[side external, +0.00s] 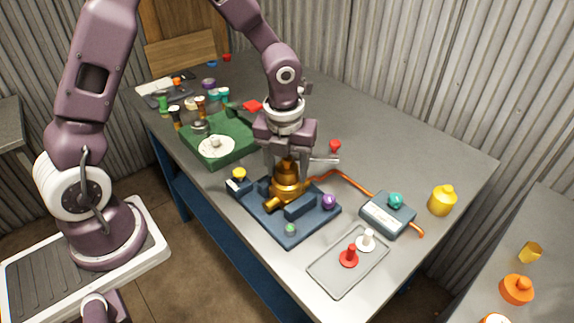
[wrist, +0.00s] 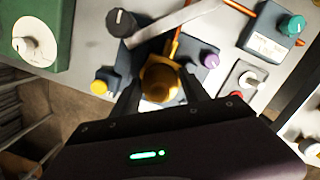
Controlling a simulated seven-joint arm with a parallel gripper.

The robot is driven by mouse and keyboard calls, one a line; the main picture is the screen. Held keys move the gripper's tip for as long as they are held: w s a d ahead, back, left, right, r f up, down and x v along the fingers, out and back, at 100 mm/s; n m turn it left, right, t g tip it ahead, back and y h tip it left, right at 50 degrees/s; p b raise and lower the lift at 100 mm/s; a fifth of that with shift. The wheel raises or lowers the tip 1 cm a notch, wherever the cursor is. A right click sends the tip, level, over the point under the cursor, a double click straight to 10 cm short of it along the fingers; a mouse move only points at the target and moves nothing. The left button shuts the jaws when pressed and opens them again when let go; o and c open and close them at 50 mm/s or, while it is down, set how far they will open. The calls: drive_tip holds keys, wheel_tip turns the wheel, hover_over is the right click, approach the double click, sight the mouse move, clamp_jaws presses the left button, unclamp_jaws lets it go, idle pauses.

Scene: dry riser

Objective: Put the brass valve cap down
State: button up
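The brass valve cap (side external: 287,168) sits between the two fingers of my gripper (side external: 287,163), directly over the brass valve body (side external: 286,192) on the dark blue fixture (side external: 272,218). In the wrist view the round brass cap (wrist: 160,82) fills the space between the dark fingers of my gripper (wrist: 162,92), which appear to press on both sides. The cap looks upright. The fingers partly hide it, and I cannot tell whether its lower edge touches the valve body.
A green box with a white dial (side external: 218,143) stands to the left. A grey tray (side external: 325,277) with red and white knobs lies in front. A grey-blue box with a teal knob (side external: 388,214) and a yellow bottle-shaped piece (side external: 442,200) are to the right. The table's back right is clear.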

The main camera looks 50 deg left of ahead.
sight(285, 172)
drive_tip(key=shift+o, duration=0.7)
drive_tip(key=shift+r, duration=0.45)
wheel_tip(285, 172, up, 12)
drive_tip(key=s, duration=0.1)
drive_tip(key=s+r+n+t, duration=0.2)
drive_tip(key=s+n, duration=0.7)
drive_tip(key=n, duration=0.5)
drive_tip(key=s+r+n+t, duration=0.2)
drive_tip(key=s+n, duration=0.8)
drive_tip(key=n, duration=0.5)
drive_tip(key=shift+s+a+r+h, duration=0.2)
drive_tip(key=shift+r+h, duration=0.2)
drive_tip(key=shift+r, duration=0.5)
